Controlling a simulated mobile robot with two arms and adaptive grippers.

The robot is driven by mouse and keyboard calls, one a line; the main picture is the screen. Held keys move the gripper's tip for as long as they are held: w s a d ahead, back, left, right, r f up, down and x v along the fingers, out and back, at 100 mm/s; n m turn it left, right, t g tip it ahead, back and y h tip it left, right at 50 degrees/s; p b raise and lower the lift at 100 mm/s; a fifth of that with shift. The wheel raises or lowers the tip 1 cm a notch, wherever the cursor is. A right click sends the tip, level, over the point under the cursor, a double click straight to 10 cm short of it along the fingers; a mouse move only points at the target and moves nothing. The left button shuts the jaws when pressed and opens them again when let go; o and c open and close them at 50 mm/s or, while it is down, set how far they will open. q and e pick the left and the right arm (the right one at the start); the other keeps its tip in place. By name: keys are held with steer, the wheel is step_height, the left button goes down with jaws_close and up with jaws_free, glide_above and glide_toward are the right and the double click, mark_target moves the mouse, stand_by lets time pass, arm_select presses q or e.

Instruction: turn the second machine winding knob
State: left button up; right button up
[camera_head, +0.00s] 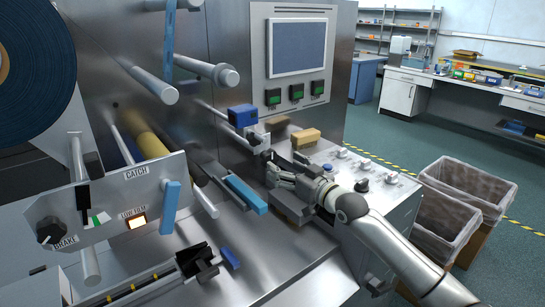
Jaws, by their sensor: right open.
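The steel flow wrap machine (231,60) fills the left and middle of the head view. My right gripper (273,167) reaches in from the lower right, its fingers open and pointing left toward the machine's middle. Its fingertips are close to a dark mechanism below a blue block (243,115); I cannot tell whether they touch it. I cannot tell which part is the winding knob; part of the area is hidden behind the gripper. Small knobs (362,185) sit on the sloped panel beyond my right wrist. A black brake knob (50,232) is on the front plate. My left gripper is not in view.
A large dark blue reel (35,75) is at the upper left. Steel rollers (150,82) stick out from the machine. A tan block (305,138) lies beyond the gripper. Two lined bins (468,183) stand at right, with open floor behind them.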

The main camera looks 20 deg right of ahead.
mark_target(272, 159)
steer(key=x, duration=0.4)
steer(key=shift+w+a+p, duration=0.25)
steer(key=shift+w+p, duration=0.05)
steer(key=shift+w, duration=0.3)
steer(key=shift+w+a, duration=0.15)
steer(key=shift+w, duration=0.25)
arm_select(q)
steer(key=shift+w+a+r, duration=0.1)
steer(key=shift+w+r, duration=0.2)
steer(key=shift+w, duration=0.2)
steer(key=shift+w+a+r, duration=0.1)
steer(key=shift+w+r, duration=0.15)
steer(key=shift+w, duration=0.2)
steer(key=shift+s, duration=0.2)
arm_select(e)
steer(key=shift+c, duration=0.4)
steer(key=c, duration=0.9)
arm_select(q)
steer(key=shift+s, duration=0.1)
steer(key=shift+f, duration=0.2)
arm_select(e)
steer(key=shift+f+m, duration=0.1)
steer(key=shift+m, duration=0.2)
